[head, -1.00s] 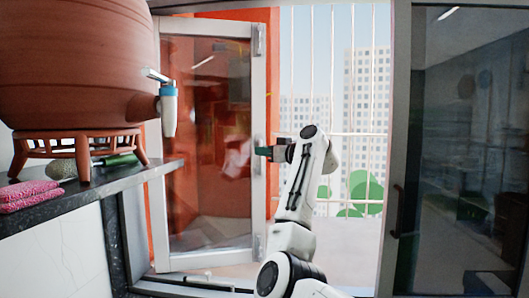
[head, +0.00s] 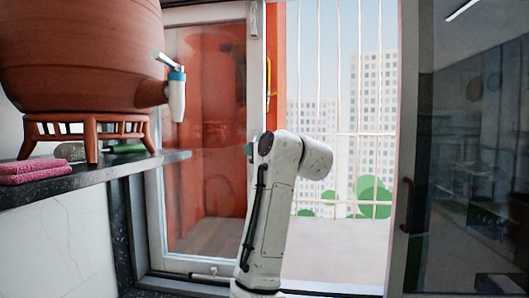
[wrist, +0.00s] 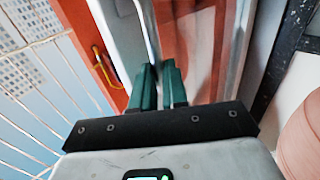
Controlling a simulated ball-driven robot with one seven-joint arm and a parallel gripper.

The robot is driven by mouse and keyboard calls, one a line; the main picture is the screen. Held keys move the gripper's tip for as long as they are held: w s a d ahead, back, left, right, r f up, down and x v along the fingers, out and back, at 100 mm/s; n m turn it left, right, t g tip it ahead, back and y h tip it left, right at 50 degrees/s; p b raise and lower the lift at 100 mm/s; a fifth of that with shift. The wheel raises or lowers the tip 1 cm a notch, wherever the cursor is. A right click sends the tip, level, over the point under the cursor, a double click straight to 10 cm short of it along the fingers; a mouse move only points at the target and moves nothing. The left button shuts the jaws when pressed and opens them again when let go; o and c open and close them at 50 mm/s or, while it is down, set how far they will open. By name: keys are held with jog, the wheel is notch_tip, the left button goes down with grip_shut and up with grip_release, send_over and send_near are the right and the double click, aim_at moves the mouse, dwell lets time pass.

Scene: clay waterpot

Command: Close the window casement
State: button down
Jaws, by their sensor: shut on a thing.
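The window casement (head: 254,80) is a grey frame around a reddish, reflective glass pane, left of the barred opening in the head view. Its right upright shows beside my arm. In the wrist view its pale frame (wrist: 150,30) runs down to my gripper (wrist: 158,70), whose two green fingers are shut on the frame's edge. In the head view only a bit of green shows at the gripper, behind my white arm. The hold itself is hidden there.
A clay waterpot (head: 80,55) with a tap (head: 176,95) stands on a dark shelf (head: 175,157) at left, close to the casement. Pink cloths (head: 35,170) lie on the shelf. White bars (head: 340,100) cross the opening. A dark glass panel (head: 470,140) is at right.

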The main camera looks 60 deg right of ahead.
jog(key=shift+w+a+f, duration=0.15)
jog(key=shift+a, duration=0.35)
jog(key=c, duration=1.1)
grip_release()
jog(key=shift+a, duration=0.35)
jog(key=shift+c, duration=0.2)
jog(key=shift+d, duration=0.15)
jog(key=b+v, duration=0.2)
jog(key=v, duration=0.9)
